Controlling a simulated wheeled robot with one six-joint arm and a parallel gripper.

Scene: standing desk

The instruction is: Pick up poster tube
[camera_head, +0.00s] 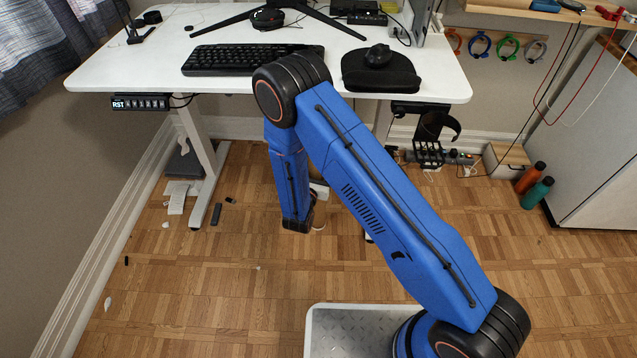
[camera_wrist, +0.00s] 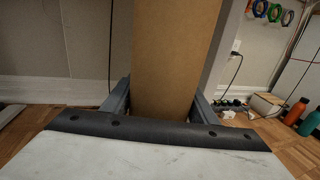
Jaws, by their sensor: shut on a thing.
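The poster tube (camera_wrist: 177,55) is a plain brown cardboard column. It stands upright in the middle of the wrist view and runs out of the top of the picture. My gripper (camera_wrist: 163,105) has one grey finger on each side of it and is shut on it. The tube's lower end is hidden behind the gripper's dark edge and pale body. In the head view my blue arm reaches down under the desk and hides the gripper and nearly all of the tube, so I cannot tell whether it touches the floor.
The front floor is mostly clear.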

